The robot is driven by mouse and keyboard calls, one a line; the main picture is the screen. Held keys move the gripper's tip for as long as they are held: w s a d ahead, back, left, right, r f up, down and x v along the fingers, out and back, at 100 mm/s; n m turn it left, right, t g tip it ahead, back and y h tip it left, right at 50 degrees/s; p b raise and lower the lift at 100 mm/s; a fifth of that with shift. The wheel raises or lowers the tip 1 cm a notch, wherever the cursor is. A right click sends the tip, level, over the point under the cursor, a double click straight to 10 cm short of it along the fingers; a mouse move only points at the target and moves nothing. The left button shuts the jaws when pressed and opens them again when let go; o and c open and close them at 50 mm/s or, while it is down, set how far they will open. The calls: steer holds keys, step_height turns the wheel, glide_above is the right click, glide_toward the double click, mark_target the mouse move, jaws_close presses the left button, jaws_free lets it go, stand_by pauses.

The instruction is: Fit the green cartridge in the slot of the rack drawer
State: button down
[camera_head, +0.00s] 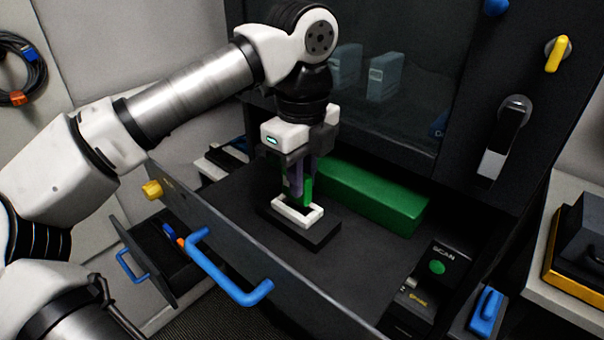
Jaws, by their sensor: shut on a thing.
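The green cartridge (308,190) is upright between the fingers of my gripper (302,188), which is shut on it. Its lower end is at the white-rimmed slot (312,218), which sits on a dark block in the open rack drawer (240,215). The cartridge's foot overlaps the back of the white rim in this view. I cannot tell how deep it is in the slot, or whether it touches the rim. My fingers hide part of the cartridge.
A long green block (375,198) lies behind the slot in the drawer. A blue handle (228,272) and yellow knob (152,189) are on the drawer front. A SCAN panel (437,268) is at right. A smaller drawer (155,255) is open at lower left.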

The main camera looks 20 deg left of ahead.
steer(key=shift+f+b, duration=1.4)
steer(key=shift+b, duration=0.15)
stand_by(1.2)
stand_by(0.3)
steer(key=c, duration=1.3)
jaws_free()
steer(key=shift+o, duration=0.3)
steer(key=o, duration=0.4)
steer(key=shift+r, duration=0.15)
steer(key=shift+r+p, duration=2.25)
steer(key=shift+r, duration=1.2)
